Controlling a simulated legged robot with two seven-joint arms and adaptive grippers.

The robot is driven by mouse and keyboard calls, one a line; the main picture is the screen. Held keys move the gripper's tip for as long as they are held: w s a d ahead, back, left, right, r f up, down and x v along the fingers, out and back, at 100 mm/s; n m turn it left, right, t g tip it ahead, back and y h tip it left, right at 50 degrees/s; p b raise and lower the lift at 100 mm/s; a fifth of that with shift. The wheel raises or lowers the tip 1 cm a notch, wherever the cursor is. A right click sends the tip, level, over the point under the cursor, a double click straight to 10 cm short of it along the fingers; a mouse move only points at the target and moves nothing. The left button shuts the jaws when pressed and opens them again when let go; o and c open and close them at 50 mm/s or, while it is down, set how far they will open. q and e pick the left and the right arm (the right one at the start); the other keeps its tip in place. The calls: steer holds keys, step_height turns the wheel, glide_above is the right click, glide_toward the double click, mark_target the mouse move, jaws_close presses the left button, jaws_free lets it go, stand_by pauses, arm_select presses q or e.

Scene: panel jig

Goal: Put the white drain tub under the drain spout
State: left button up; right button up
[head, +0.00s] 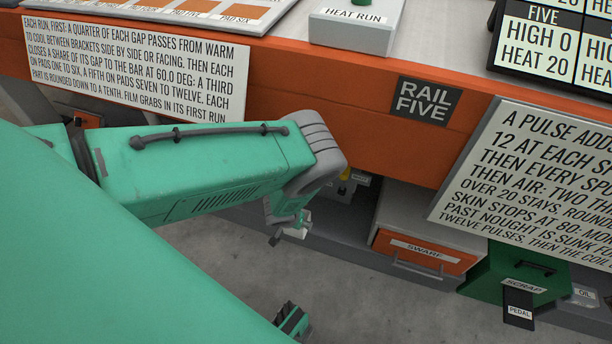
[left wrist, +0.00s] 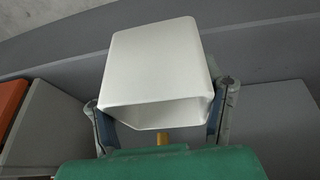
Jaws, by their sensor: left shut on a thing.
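The white drain tub (left wrist: 160,70) sits between the two fingers of my left gripper (left wrist: 165,115) in the left wrist view, with a finger against each side. My left gripper (head: 288,225) hangs low in front of the recess under the orange rail in the head view. A small pale part of the tub (head: 297,232) shows at its fingertips; the rest is hidden.
The orange rail (head: 300,85) crosses above my left arm. A grey box with an orange SWARF drawer (head: 425,250) stands right of my left gripper. Further right are the green SCRAP bin (head: 490,280) and its pedal (head: 518,310). Grey floor (head: 235,265) lies clear in front.

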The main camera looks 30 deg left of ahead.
arm_select(q)
steer(key=shift+w+a, duration=0.1)
steer(key=shift+w, duration=0.65)
steer(key=w+b, duration=0.2)
steer(key=w, duration=0.2)
steer(key=shift+w+f, duration=0.1)
steer(key=shift+f+b, duration=0.6)
steer(key=shift+f, duration=0.1)
steer(key=shift+r, duration=0.1)
steer(key=shift+f, duration=0.6)
steer(key=o, duration=1.2)
